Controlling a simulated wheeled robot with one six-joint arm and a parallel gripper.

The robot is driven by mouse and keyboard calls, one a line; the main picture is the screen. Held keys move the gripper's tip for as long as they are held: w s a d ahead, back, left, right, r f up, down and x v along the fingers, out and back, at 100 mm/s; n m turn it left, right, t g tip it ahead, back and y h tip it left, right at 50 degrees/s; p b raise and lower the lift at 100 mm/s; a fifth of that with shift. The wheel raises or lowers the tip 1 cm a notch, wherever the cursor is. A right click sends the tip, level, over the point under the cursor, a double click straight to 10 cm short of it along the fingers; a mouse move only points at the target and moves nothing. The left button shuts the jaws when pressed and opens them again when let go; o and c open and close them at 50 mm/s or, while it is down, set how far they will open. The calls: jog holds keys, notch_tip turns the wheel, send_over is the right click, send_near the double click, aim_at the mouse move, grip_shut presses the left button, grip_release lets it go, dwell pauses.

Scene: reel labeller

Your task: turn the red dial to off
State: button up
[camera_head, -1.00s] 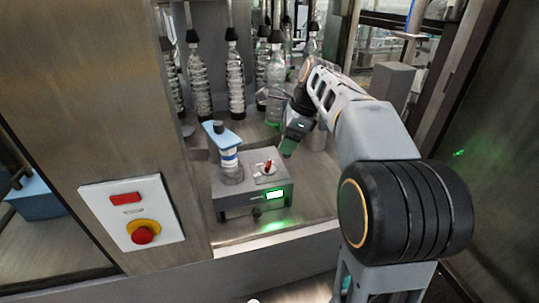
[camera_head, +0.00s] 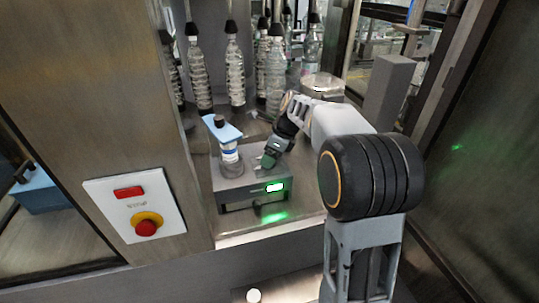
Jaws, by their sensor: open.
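The grey box (camera_head: 237,193) of the labeller stands on the metal shelf, with a lit green display (camera_head: 275,187) on its front right. My gripper (camera_head: 267,161) is over the right part of the box top, where the red dial sits. The jaws are open and point down at the dial's place. The dial itself is hidden behind the gripper now, so its setting and any contact cannot be seen. A white bottle-like part with a blue arm (camera_head: 222,129) stands on the left of the box top.
Several clear bottles (camera_head: 235,75) hang behind the box. A panel (camera_head: 136,205) with a red button on a yellow collar (camera_head: 146,225) is on the left pillar. A grey block (camera_head: 389,90) stands at the right. The shelf is clear right of the box.

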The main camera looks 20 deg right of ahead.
jog(key=shift+w+a+f, duration=0.1)
jog(key=shift+a+f, duration=0.1)
jog(key=shift+f, duration=0.35)
jog(key=c, duration=0.9)
